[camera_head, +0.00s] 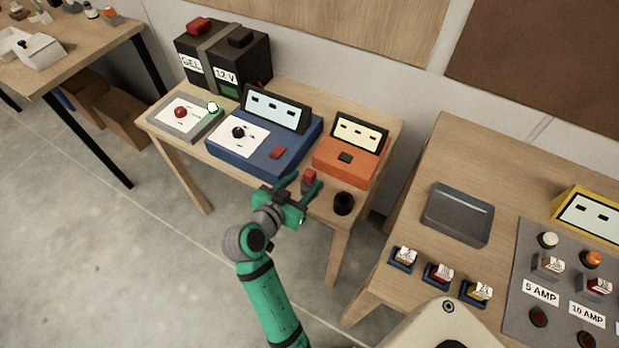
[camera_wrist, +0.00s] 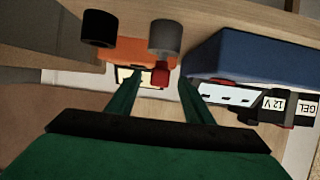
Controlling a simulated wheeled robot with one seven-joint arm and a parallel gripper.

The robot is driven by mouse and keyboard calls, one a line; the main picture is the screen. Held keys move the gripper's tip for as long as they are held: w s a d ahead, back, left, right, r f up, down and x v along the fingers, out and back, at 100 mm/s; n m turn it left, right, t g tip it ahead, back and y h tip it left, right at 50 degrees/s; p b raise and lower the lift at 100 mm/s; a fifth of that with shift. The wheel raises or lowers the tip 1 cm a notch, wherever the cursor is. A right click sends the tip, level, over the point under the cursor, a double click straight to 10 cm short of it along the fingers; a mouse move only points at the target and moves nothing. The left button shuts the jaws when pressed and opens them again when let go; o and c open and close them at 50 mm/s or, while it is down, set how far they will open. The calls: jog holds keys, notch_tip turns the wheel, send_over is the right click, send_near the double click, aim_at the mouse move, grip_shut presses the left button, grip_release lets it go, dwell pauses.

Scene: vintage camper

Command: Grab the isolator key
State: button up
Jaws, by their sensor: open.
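The likely isolator key, a small red piece (camera_head: 309,175), stands at the front of the small middle table, near the orange meter. In the wrist view the red piece (camera_wrist: 160,73) shows by a dark grey cylinder (camera_wrist: 163,38). My gripper (camera_head: 305,181) is open, with its green fingers on either side of the red piece. In the wrist view my gripper (camera_wrist: 159,80) has the red piece between its fingertips, with gaps showing. I cannot tell whether a finger touches it. The key's lower part is partly hidden in the head view.
A black cylinder (camera_head: 343,203) stands right of the key. Behind are the orange meter (camera_head: 347,160), the blue meter (camera_head: 262,150) and a black battery (camera_head: 222,65). A grey switch plate (camera_head: 163,122) lies left. A second table (camera_head: 400,222) stands right across a gap.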

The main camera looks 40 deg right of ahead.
aim_at(314, 171)
jog(key=x, duration=0.2)
jog(key=shift+w+d+f, duration=0.1)
jog(key=shift+d, duration=0.15)
jog(key=x, duration=0.3)
jog(key=shift+w+d, duration=0.2)
jog(key=shift+d, duration=0.25)
jog(key=shift+w+d+f, duration=0.1)
jog(key=shift+w+d, duration=0.15)
jog(key=shift+d, duration=0.35)
jog(key=shift+c, duration=0.4)
